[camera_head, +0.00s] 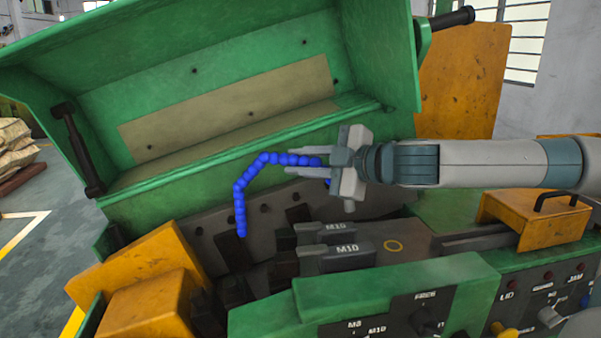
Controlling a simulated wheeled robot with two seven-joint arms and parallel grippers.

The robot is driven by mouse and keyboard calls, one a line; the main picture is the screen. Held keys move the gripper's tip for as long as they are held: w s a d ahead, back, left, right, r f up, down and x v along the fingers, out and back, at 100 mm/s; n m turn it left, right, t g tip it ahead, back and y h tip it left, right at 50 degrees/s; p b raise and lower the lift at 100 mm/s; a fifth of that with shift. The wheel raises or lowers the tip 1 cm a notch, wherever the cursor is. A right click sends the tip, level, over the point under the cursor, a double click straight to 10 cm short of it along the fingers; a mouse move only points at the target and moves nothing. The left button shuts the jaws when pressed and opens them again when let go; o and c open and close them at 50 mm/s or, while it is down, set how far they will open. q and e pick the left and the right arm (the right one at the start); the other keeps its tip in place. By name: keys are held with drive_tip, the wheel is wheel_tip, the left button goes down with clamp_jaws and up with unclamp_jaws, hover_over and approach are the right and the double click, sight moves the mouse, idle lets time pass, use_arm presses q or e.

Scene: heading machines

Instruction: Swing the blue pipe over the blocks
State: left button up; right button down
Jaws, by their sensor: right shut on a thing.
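The blue pipe (240,195) is a chain of blue beads that rises from the left and bends over to the right. Its right end is between the fingers of my right gripper (308,161), which is shut on it. The pipe's lower left end hangs down by the grey back wall of the machine. The blocks lie below and right of it: a grey block marked M10 (340,258) and one marked M16 (325,236) behind it. My right arm comes in from the right. My left gripper is not in view.
A raised green lid (220,60) stands open behind the pipe. A green control panel (400,300) with knobs is in front. Orange covers stand at left (140,270) and right (535,220). An orange panel (460,80) stands behind my right arm.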

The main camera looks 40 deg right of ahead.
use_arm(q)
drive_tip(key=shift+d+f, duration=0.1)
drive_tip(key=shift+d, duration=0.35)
use_arm(e)
drive_tip(key=c, duration=1.6)
unclamp_jaws()
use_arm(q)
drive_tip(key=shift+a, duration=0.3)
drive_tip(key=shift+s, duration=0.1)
use_arm(e)
drive_tip(key=shift+s, duration=0.2)
drive_tip(key=shift+s+d+r, duration=0.1)
